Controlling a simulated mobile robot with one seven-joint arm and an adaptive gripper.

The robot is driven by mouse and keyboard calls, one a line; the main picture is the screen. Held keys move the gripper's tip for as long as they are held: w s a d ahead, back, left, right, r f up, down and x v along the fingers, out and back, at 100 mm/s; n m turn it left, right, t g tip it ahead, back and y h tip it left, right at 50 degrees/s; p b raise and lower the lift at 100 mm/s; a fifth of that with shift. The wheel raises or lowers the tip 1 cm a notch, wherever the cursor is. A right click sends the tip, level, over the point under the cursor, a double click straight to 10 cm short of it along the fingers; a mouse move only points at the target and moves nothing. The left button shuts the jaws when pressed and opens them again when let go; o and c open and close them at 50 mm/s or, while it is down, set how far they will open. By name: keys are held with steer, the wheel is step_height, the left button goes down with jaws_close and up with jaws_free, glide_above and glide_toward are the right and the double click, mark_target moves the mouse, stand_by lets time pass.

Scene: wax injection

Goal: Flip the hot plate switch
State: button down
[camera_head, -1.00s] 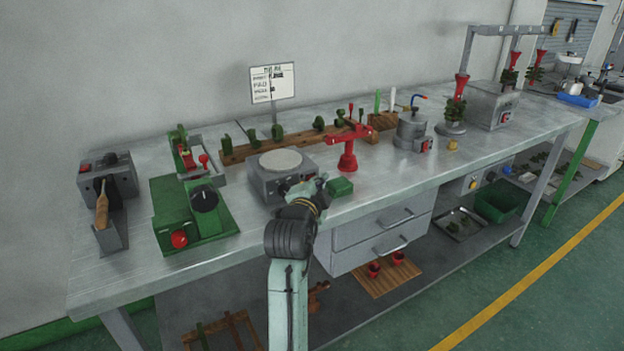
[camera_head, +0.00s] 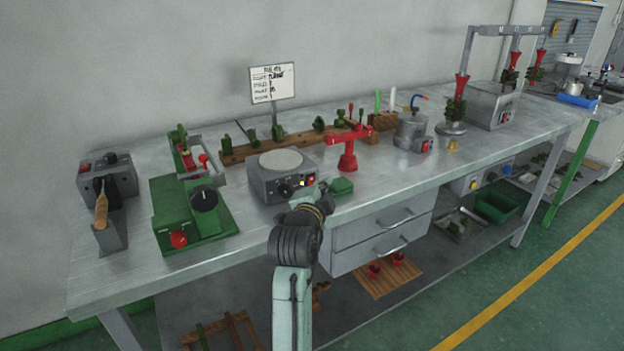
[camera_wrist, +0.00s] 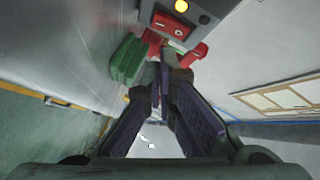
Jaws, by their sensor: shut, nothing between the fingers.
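The hot plate (camera_head: 262,188) is a grey box with a pale round top and dark knobs on its front, left of centre on the bench. At the right end of its front are a yellow spot and a small red switch (camera_head: 311,180). In the wrist view the red switch (camera_wrist: 172,25) with a white mark shows at the top, beside a yellow lamp (camera_wrist: 181,6). My gripper (camera_head: 311,193) is in front of the panel's right end, just below the switch. In the wrist view its fingers are closed together and empty; contact with the switch cannot be told.
A green block (camera_head: 341,187) lies close to the right of my gripper; it also shows in the wrist view (camera_wrist: 129,60). A red stand (camera_head: 348,160) is behind it. A green machine (camera_head: 185,215) stands to the left. The bench's front edge and drawers (camera_head: 385,235) are below.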

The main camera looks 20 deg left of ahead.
steer(key=s+d, duration=0.3)
steer(key=shift+d+f, duration=0.25)
steer(key=shift+d, duration=0.1)
stand_by(0.3)
